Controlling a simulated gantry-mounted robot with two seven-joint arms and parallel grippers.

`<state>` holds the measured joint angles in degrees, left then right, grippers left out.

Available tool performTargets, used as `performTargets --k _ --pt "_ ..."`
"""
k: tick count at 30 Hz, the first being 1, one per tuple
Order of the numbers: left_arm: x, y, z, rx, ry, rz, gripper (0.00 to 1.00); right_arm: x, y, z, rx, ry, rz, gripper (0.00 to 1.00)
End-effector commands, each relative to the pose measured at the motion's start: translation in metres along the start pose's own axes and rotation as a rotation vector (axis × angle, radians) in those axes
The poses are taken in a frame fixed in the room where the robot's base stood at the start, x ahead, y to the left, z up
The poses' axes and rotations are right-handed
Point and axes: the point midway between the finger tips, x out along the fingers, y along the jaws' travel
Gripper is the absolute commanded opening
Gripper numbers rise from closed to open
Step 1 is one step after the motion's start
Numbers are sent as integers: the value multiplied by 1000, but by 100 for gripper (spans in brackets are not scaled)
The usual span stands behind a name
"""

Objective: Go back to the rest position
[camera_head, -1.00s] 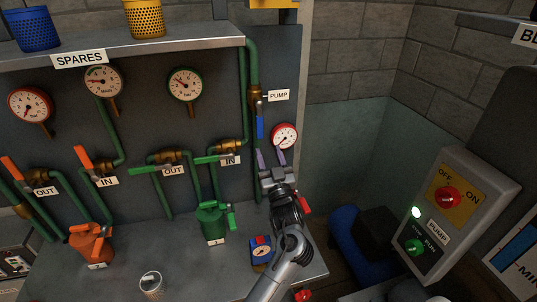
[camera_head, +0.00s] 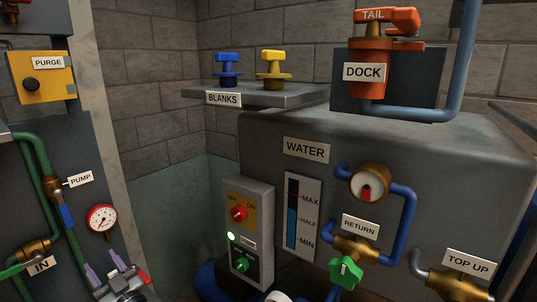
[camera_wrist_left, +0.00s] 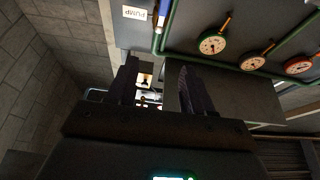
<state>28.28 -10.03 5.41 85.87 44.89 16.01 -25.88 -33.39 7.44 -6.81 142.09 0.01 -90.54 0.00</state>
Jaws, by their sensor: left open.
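My left gripper (camera_head: 105,268) is low at the left of the head view, with two purple fingers spread and nothing between them. It sits just below the red-rimmed gauge (camera_head: 102,218) in the picture. In the left wrist view, my left gripper (camera_wrist_left: 157,82) shows two dark fingers apart, with only distant background in the gap. My right gripper is not in view.
The PUMP valve's blue handle (camera_head: 67,216) and green pipes are left of the gripper. A switch box (camera_head: 262,208) with a lit green lamp stands in the middle. A large grey WATER tank (camera_head: 330,135) fills the right.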

Motion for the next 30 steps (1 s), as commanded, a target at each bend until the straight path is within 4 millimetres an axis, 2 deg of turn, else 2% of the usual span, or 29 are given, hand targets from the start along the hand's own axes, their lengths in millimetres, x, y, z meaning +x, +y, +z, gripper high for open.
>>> performTargets --k 1,3,10,17,19,23,26,27,30 --pt "0 0 0 0 0 0 51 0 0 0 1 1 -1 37" --pt "-12 -6 23 35 -23 12 51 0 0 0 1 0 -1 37" --pt "-43 -28 80 139 -67 50 51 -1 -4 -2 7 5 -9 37" --pt "-87 -69 126 242 -85 126 51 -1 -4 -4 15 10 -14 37" --pt "-106 -83 142 270 -111 186 51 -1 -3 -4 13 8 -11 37" --pt "-156 -103 169 291 -237 375 51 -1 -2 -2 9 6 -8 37" --pt "-209 -111 184 292 -406 574 51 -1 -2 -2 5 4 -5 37" --pt "-233 -113 186 291 -486 655 51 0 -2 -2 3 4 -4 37" --pt "-292 -119 183 302 -681 838 51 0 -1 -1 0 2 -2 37"
